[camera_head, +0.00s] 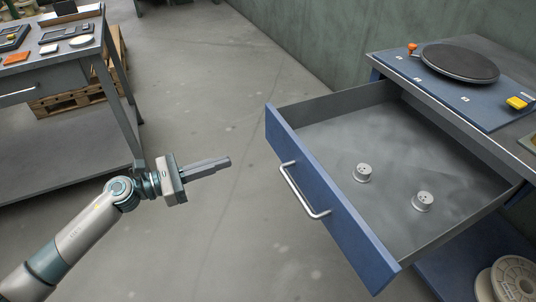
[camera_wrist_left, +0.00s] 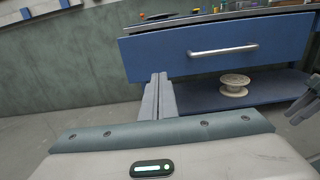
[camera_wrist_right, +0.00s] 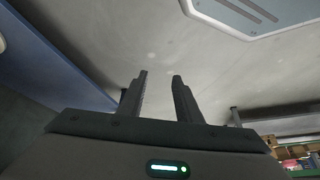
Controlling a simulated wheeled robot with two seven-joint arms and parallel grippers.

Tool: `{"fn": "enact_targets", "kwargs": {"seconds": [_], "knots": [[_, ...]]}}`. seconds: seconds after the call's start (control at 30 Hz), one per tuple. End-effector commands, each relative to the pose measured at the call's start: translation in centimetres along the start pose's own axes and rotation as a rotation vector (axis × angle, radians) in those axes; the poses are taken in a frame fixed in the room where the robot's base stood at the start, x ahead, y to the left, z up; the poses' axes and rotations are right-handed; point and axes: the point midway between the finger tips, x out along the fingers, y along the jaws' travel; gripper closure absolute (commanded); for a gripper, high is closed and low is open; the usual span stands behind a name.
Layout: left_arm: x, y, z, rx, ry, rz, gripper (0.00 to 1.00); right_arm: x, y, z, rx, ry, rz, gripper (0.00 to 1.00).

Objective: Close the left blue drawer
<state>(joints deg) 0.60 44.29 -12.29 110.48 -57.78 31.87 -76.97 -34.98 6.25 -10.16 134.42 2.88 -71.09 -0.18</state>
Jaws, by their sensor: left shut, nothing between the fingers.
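The blue drawer (camera_head: 322,192) is pulled far out of the workbench on the right, with a silver bar handle (camera_head: 302,190) on its front. Two small metal cylinders (camera_head: 362,173) (camera_head: 422,201) stand inside it. The drawer front (camera_wrist_left: 160,58) and handle (camera_wrist_left: 222,50) also show in the left wrist view. My left gripper (camera_head: 228,162) is shut and empty, apart from the drawer front and to its left in the head view. My right gripper (camera_wrist_right: 160,75) is open and empty in the right wrist view; the head view does not show it.
The workbench (camera_head: 470,52) carries a dark round turntable (camera_head: 460,62). Another table (camera_head: 50,75) with small items stands at upper left. Bare floor lies between the table and the drawer.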

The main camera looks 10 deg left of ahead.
Motion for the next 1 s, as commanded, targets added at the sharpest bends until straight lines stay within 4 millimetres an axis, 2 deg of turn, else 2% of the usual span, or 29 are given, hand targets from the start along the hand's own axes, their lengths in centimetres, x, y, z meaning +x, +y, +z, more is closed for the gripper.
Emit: {"fn": "enact_targets", "kwargs": {"seconds": [0.37, 0.57, 0.77, 1.0], "knots": [[0.1, 0.1, 0.1, -0.003, -0.001, 0.001, 1.00, -0.1, 0.0, 0.0, 0.000, -0.002, 0.001, 0.69], [1.3, 0.1, 0.2, -0.003, -0.002, 0.001, 1.00, -0.3, 0.3, 0.2, 0.000, -0.019, 0.007, 0.69], [4.0, 0.1, 0.3, -0.004, -0.003, 0.001, 1.00, -0.7, 0.8, 0.7, 0.001, -0.056, 0.023, 0.69], [8.3, 0.1, 0.4, -0.004, -0.003, 0.002, 1.00, -1.3, 1.8, 1.8, 0.004, -0.130, 0.048, 0.69]]}}
